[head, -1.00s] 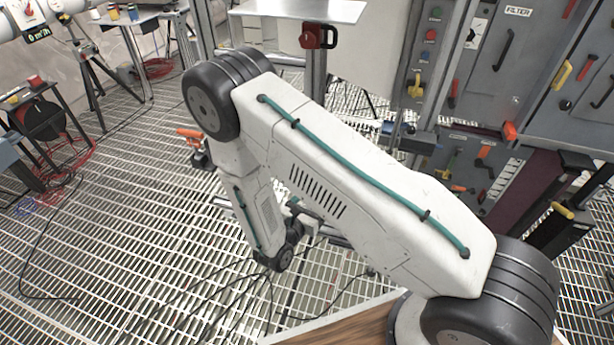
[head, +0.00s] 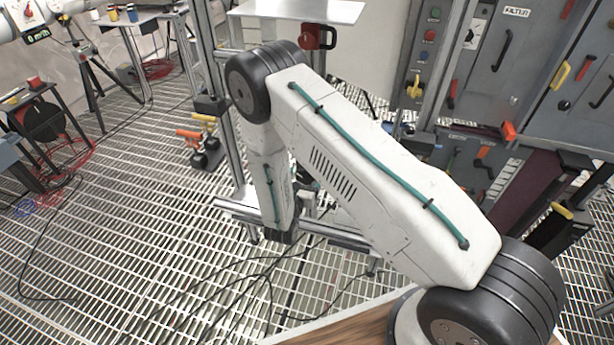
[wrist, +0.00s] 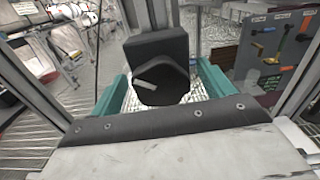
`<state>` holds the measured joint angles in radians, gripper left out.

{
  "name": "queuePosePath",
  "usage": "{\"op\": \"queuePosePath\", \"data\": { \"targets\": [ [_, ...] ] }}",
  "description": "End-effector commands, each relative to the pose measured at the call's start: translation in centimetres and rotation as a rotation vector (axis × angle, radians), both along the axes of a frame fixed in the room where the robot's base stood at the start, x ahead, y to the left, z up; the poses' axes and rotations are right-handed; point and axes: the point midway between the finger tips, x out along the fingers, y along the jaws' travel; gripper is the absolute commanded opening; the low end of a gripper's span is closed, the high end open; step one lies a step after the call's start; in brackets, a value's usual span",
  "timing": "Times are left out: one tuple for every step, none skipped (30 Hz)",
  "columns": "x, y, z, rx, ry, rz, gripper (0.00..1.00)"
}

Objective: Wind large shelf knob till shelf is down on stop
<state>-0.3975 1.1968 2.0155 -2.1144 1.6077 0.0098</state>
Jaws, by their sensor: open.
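In the wrist view, a large black knob (wrist: 165,92) with a white mark on its face sits in front of a black block on a metal post. My gripper (wrist: 160,88) is open, with one teal finger on each side of the knob; I cannot tell whether they touch it. In the head view my own arm hides the knob and most of the gripper. A pale flat plate (head: 300,10), which looks like the shelf, lies level at the top. No stop can be made out.
A red part (head: 318,37) is below the plate. Grey panels (head: 510,60) with handles fill the right. Black cables cross the grated floor.

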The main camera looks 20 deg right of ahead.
Motion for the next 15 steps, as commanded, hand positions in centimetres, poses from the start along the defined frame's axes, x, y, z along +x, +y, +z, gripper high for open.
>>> {"op": "queuePosePath", "data": {
  "targets": [
    [0.0, 0.0, 0.0, 0.0, 0.0, 0.0, 0.81],
    [0.0, 0.0, 0.0, 0.0, 0.0, 0.0, 0.81],
    [0.0, 0.0, 0.0, 0.0, 0.0, 0.0, 0.81],
    [0.0, 0.0, 0.0, 0.0, 0.0, 0.0, 0.81],
    [0.0, 0.0, 0.0, 0.0, 0.0, 0.0, 0.81],
    [0.0, 0.0, 0.0, 0.0, 0.0, 0.0, 0.75],
    [0.0, 0.0, 0.0, 0.0, 0.0, 0.0, 0.67],
    [0.0, 0.0, 0.0, 0.0, 0.0, 0.0, 0.58],
    [0.0, 0.0, 0.0, 0.0, 0.0, 0.0, 0.47],
    [0.0, 0.0, 0.0, -0.001, 0.001, 0.0, 0.39],
    [0.0, 0.0, 0.0, -0.001, 0.001, 0.0, 0.36],
    [0.0, 0.0, 0.0, -0.001, 0.001, 0.0, 0.36],
    [-0.1, -1.4, 0.0, -0.002, 0.002, -0.005, 0.36],
    [-0.1, -0.9, 0.0, -0.001, 0.002, -0.002, 0.38],
    [-0.1, -0.6, 0.0, -0.002, 0.002, -0.003, 0.36]
  ]
}}
